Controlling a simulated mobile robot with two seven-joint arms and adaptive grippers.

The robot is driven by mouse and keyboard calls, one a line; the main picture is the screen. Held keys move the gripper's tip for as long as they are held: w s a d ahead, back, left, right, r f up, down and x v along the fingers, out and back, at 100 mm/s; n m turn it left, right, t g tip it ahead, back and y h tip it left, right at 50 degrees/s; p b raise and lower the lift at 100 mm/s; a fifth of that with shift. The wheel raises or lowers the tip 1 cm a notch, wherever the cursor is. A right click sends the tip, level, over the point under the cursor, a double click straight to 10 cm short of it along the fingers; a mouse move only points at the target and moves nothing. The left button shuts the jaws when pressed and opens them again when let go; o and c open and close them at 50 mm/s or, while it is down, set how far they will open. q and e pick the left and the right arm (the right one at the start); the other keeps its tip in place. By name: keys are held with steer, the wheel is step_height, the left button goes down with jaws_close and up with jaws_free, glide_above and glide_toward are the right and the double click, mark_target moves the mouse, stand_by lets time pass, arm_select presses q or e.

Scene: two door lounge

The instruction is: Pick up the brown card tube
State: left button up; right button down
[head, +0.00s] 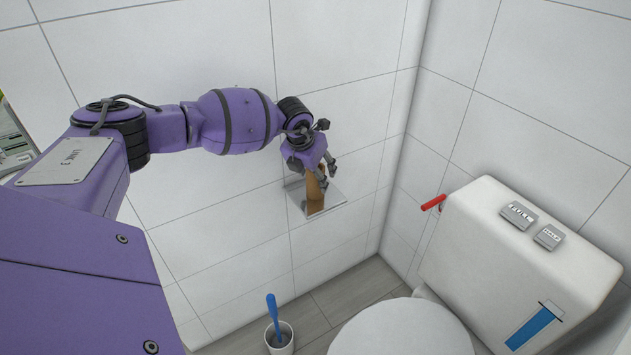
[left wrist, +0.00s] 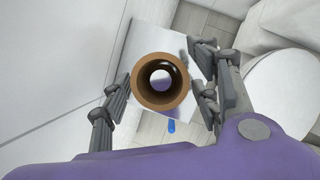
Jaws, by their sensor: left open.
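The brown card tube (head: 315,193) stands upright on a small shelf (head: 334,203) fixed to the tiled wall. My left gripper (head: 321,173) is at its upper end, pointing down, and partly covers it in the head view. In the left wrist view I look down into the open end of the tube (left wrist: 139,98). The fingers of my left gripper (left wrist: 161,77) are spread to either side of it. The left finger is close to the rim and the right one is a little apart; I cannot tell whether either touches. My right gripper is not in view.
A white toilet cistern (head: 480,240) with FULL and HALF buttons stands at the right, with a red handle (head: 433,202) beside it. The toilet lid (head: 400,330) is below. A blue-handled brush (head: 272,310) stands in a white holder on the floor. The wall is close behind the shelf.

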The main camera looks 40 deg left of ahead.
arm_select(q)
steer(key=c, duration=0.8)
